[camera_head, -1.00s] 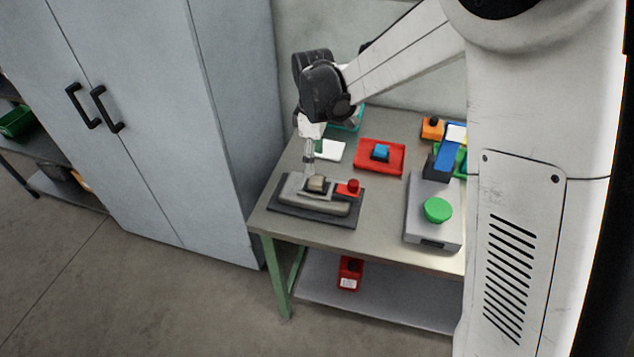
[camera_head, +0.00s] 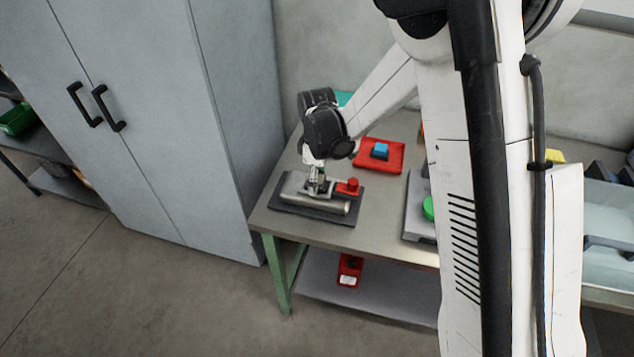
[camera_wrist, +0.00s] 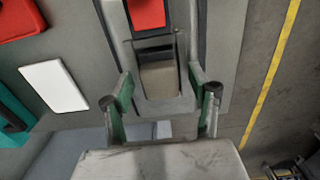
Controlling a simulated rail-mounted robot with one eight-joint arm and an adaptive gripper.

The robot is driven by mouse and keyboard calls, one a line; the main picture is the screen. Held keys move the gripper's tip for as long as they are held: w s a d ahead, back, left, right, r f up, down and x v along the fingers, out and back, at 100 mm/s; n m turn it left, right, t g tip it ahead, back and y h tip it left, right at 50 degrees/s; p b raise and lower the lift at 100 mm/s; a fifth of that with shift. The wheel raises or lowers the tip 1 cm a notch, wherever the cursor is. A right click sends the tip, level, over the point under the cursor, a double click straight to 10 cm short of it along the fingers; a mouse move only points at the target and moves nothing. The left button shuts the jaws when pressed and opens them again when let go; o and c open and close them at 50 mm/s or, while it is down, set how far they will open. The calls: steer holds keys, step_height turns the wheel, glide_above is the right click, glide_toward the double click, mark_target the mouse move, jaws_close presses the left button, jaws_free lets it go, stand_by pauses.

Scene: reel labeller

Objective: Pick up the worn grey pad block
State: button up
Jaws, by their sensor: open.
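The worn grey pad block (camera_wrist: 159,76) is a beige-grey block seated in the grey labelling device (camera_head: 293,184). It shows in the wrist view between my gripper's fingers, just ahead of the fingertips. My gripper (camera_wrist: 161,88) is open, one green-padded finger on each side of the block. I cannot tell whether the pads touch it. In the head view my gripper (camera_head: 318,182) is down over the device, and the block is mostly hidden behind it.
A red part (camera_head: 347,187) sits on the device beside my gripper. A red tray (camera_head: 395,160) with a blue block (camera_head: 380,150) lies behind. A white card (camera_wrist: 54,86) lies left in the wrist view. My arm hides the table's right part.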

steer(key=c, duration=1.3)
steer(key=shift+o, duration=0.2)
steer(key=shift+r, duration=0.1)
